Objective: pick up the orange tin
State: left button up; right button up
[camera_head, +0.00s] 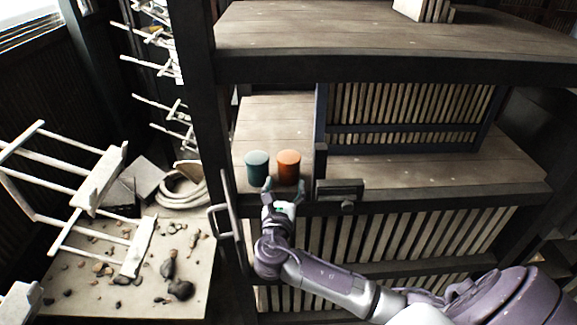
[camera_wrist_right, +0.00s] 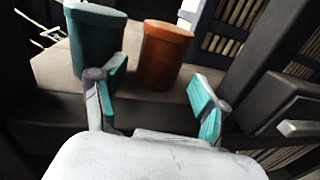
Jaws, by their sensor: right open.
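The orange tin (camera_head: 288,165) stands upright on a wooden shelf, just right of a teal tin (camera_head: 257,167). In the right wrist view the orange tin (camera_wrist_right: 165,57) stands ahead of my right gripper, between the lines of its two fingers. The teal tin (camera_wrist_right: 95,42) stands behind the left finger there. My right gripper (camera_head: 283,187) is open and empty at the shelf's front edge, just short of the tins; its fingertips also show in the wrist view (camera_wrist_right: 160,93). My left gripper is not in view.
The tins' shelf (camera_head: 272,110) has free boards behind them. A dark post and slatted panel (camera_head: 410,115) stand to the right. A dark latch block (camera_head: 340,188) sits on the shelf's front edge. A handle (camera_head: 222,222) and pale racks stand at the left.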

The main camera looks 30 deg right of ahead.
aim_at(287, 175)
jog(key=shift+w+d+r, duration=0.15)
jog(key=shift+w+d, duration=0.05)
jog(key=p+x, duration=0.1)
jog(key=x, duration=0.3)
jog(key=shift+w+d+p, duration=0.1)
jog(key=shift+d+p, duration=0.1)
jog(key=shift+p, duration=0.1)
jog(key=shift+w+d, duration=0.1)
jog(key=shift+w, duration=0.05)
jog(key=shift+c, duration=1)
jog(key=c, duration=0.8)
jog(key=shift+c, duration=0.3)
jog(key=shift+r, duration=0.15)
